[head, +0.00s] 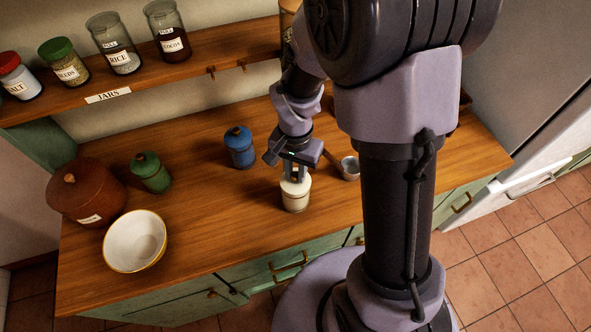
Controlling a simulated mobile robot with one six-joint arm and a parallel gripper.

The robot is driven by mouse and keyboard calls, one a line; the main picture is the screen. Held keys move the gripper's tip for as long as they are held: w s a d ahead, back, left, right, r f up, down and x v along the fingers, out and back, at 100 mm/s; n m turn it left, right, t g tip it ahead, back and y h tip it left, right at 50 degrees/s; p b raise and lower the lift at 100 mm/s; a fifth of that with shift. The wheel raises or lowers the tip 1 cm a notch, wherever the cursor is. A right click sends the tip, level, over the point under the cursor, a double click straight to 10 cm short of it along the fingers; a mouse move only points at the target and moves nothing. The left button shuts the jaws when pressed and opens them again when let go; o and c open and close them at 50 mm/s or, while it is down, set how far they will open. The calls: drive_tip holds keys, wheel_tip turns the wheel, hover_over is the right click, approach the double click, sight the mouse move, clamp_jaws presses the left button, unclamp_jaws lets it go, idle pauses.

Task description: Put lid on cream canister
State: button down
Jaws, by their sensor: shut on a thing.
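The cream canister (295,203) stands upright on the wooden counter, in the middle of the head view. My gripper (296,173) points down right above it and is shut on the cream lid (296,184), apparently by its knob, which the fingers mostly hide. The lid is at the canister's mouth and looks level. At this size I cannot tell whether it rests fully on the rim or is slightly above it.
A blue canister (239,147) stands to the left and a small metal cup (350,168) close to the right. Further left are a green canister (151,173), a brown crock (86,192) and a white bowl (135,240). A shelf (190,70) with jars runs above. Counter (215,220) front-left is clear.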

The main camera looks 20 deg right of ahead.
drive_tip(key=c, duration=1.2)
unclamp_jaws()
drive_tip(key=shift+r, duration=0.2)
drive_tip(key=shift+r+p, duration=1.7)
drive_tip(key=shift+r, duration=0.4)
wheel_tip(320, 180, up, 17)
drive_tip(key=p, duration=0.4)
drive_tip(key=shift+r, duration=0.2)
